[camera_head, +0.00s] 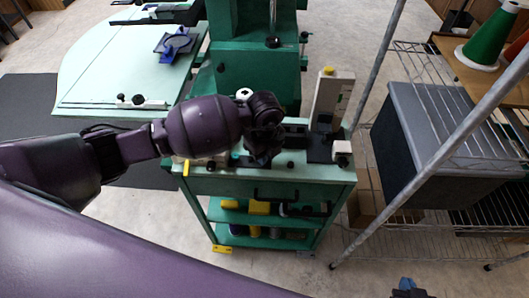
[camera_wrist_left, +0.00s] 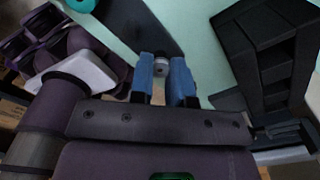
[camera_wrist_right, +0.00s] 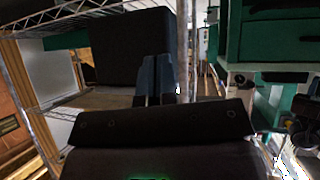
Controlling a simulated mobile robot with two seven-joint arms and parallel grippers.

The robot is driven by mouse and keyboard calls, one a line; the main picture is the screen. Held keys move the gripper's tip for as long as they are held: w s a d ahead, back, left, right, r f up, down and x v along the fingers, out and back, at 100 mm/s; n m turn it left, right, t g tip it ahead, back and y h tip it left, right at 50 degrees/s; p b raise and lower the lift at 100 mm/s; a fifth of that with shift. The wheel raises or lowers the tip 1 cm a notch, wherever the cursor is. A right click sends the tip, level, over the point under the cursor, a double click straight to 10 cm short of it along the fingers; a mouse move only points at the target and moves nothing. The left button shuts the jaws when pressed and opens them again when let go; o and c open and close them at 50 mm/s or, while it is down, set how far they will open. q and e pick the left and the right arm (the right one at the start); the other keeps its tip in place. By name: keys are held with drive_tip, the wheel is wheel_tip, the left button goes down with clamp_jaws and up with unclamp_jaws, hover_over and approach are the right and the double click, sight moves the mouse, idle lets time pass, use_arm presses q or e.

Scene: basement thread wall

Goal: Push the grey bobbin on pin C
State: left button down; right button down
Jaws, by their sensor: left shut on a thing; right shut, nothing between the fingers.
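The grey bobbin (camera_wrist_left: 160,66) shows between the blue fingertips of my left gripper (camera_wrist_left: 163,78) in the left wrist view. My left gripper is shut on it above the pale green surface. In the head view my left wrist and hand hang over the green cart's top, and the arm hides the fingers and the bobbin. I cannot make out pin C in any view. My right gripper (camera_wrist_right: 156,76) is shut and empty in the right wrist view, and its blue tips (camera_head: 407,288) show at the bottom right of the head view, away from the cart.
A pale upright block (camera_head: 334,98) stands at the right on the green cart (camera_head: 310,172). A black stepped rack (camera_wrist_left: 268,62) is right of my left fingers. A wire shelf with a grey bin (camera_head: 440,130) stands right of the cart. The floor between is clear.

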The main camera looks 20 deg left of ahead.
use_arm(q)
drive_tip(key=shift+f, duration=0.1)
use_arm(e)
drive_tip(key=shift+w, duration=0.1)
use_arm(q)
drive_tip(key=c, duration=1.1)
unclamp_jaws()
drive_tip(key=shift+o, duration=0.5)
wheel_tip(320, 180, up, 11)
drive_tip(key=p, duration=0.1)
use_arm(e)
drive_tip(key=shift+w+r, duration=0.25)
drive_tip(key=shift+r, duration=0.3)
drive_tip(key=shift+w+r, duration=0.2)
drive_tip(key=shift+r, duration=0.35)
